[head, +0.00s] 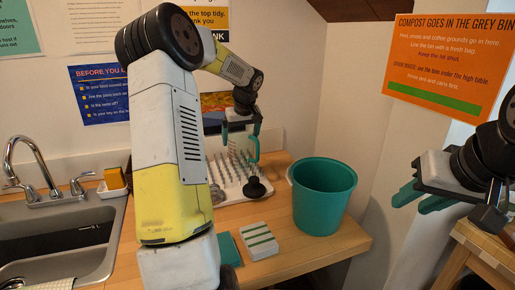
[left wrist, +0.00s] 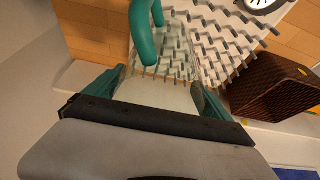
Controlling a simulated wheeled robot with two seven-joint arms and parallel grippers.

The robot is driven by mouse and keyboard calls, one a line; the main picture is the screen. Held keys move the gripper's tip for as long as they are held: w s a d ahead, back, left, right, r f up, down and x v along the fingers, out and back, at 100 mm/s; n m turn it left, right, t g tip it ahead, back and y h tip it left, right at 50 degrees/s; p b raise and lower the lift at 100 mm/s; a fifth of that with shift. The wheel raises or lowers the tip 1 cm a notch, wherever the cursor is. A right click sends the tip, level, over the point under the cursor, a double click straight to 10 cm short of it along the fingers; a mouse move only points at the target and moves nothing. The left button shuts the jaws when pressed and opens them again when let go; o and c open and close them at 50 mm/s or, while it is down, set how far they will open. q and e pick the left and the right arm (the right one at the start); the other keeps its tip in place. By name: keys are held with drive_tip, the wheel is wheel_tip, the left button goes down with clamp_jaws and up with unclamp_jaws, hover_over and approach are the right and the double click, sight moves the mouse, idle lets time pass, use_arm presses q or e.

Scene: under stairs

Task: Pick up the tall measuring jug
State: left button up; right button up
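The tall measuring jug appears as a clear body (left wrist: 178,48) with a teal curved handle (left wrist: 147,38) in the left wrist view, just beyond the fingers. My left gripper (left wrist: 152,98) is open, its two teal fingers spread wide at either side of the jug's near end. Contact cannot be told. In the head view, my left gripper (head: 240,136) points down above the back of the drying rack; the clear jug body is hard to make out there. My right gripper (head: 421,200) is open and empty at the right, away from the counter.
A white pegged drying rack (head: 233,198) stands under my left gripper, with a dark item (head: 255,188) on it. A teal bucket (head: 323,200) stands right of it. A striped box (head: 258,241) lies in front. A sink (head: 55,240) is at left. A brown basket (left wrist: 268,85) is near the left gripper.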

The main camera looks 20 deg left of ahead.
use_arm(q)
drive_tip(key=shift+r, duration=0.15)
drive_tip(key=s+d+r, duration=0.1)
drive_tip(key=s, duration=0.4)
drive_tip(key=s+d+r, duration=0.1)
drive_tip(key=s+r, duration=0.1)
drive_tip(key=s, duration=0.3)
drive_tip(key=s+d+r, duration=0.1)
drive_tip(key=s, duration=0.4)
drive_tip(key=shift+s+d+r, duration=0.1)
drive_tip(key=shift+s+r, duration=0.25)
drive_tip(key=o, duration=0.6)
drive_tip(key=c, duration=1.2)
drive_tip(key=shift+s, duration=0.1)
